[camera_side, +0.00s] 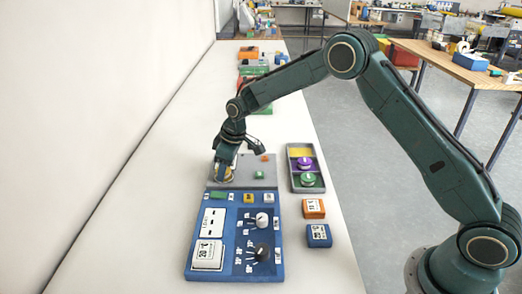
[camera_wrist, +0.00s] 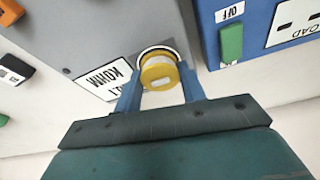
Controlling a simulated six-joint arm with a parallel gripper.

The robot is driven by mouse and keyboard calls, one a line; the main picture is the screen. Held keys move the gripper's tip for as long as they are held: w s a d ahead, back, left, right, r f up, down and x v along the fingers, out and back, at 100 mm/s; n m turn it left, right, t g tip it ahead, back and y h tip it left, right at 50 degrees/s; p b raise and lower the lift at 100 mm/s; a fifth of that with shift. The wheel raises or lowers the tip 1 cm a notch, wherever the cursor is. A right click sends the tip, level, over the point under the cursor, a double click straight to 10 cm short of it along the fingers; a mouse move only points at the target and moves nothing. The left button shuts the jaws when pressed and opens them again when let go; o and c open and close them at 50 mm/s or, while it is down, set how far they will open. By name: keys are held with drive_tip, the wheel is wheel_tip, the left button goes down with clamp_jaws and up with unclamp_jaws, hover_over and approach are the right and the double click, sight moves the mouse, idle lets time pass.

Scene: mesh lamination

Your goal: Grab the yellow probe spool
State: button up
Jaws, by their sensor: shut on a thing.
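The yellow probe spool (camera_wrist: 158,74) sits between the two blue fingers of my gripper (camera_wrist: 160,84) in the wrist view. Its round yellow face with a pale label points toward the camera. It is at a ringed round spot on the grey panel (camera_wrist: 75,25); I cannot tell whether it is still seated or slightly lifted. In the side view the spool (camera_side: 224,173) shows low at the far left of the grey panel, largely hidden by my gripper (camera_side: 224,168). My gripper points down and is shut on the spool.
A blue panel (camera_side: 236,215) with knobs and switches lies nearer. A grey tray (camera_side: 293,174) with yellow, purple and green sections stands to the right. Orange (camera_side: 314,208) and blue (camera_side: 319,235) blocks lie nearer. A small green piece (camera_side: 259,174) is on the grey panel.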

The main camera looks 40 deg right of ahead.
drive_tip(key=shift+r, duration=0.1)
wheel_tip(320, 180, up, 20)
idle(0.7)
idle(0.4)
